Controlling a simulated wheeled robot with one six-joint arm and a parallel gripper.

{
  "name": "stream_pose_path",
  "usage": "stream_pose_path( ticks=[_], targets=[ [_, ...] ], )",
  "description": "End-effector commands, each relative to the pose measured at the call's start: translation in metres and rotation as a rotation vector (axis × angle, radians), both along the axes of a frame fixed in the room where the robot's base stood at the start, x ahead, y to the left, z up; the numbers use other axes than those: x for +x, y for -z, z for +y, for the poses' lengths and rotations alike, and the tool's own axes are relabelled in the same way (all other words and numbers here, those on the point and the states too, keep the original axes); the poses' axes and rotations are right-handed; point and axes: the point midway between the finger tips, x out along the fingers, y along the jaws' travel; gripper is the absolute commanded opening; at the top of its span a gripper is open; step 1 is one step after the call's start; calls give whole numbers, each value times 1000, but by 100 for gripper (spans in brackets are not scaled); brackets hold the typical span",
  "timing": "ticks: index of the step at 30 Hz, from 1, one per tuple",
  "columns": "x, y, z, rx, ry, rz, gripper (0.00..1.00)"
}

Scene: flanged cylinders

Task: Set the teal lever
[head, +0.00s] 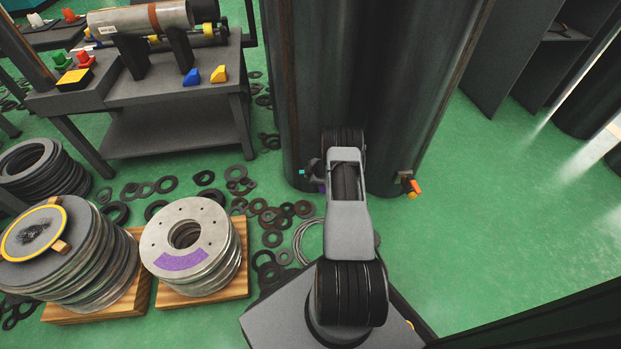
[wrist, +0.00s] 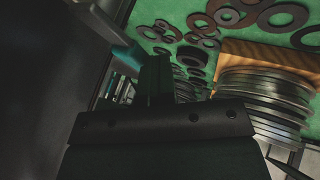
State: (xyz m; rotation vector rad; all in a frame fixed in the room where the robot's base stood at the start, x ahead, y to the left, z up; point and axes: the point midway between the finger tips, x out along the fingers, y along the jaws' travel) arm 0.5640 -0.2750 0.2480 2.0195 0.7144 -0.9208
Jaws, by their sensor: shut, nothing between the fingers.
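The teal lever (head: 302,172) shows as a small teal tip at the lower left side of the dark cylinder, just left of my arm's end. In the wrist view the teal lever (wrist: 131,55) slants down from a grey stem at the upper left. My gripper (wrist: 158,68) is shut and empty, its dark fingers just right of the lever's end. I cannot tell whether they touch it. In the head view my gripper (head: 313,172) is small and partly hidden by my arm; the lever's base is hidden too.
The large dark cylinder (head: 335,80) stands close before my arm, with an orange handle (head: 416,186) at its lower right. Stacked discs (head: 190,215) on wooden pallets and loose rings (head: 270,217) lie to the left. A workbench (head: 170,90) stands behind them. The right floor is clear.

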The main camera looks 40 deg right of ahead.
Motion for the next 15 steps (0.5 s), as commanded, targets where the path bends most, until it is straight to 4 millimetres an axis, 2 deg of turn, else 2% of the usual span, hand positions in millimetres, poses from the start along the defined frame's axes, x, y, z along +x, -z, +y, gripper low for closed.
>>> stream_pose_path(
  ticks=[9,15],
  targets=[
    [6,-2,1,-6,0,-8,0],
    [-3,-4,6,-2,2,-8,0]
  ],
)
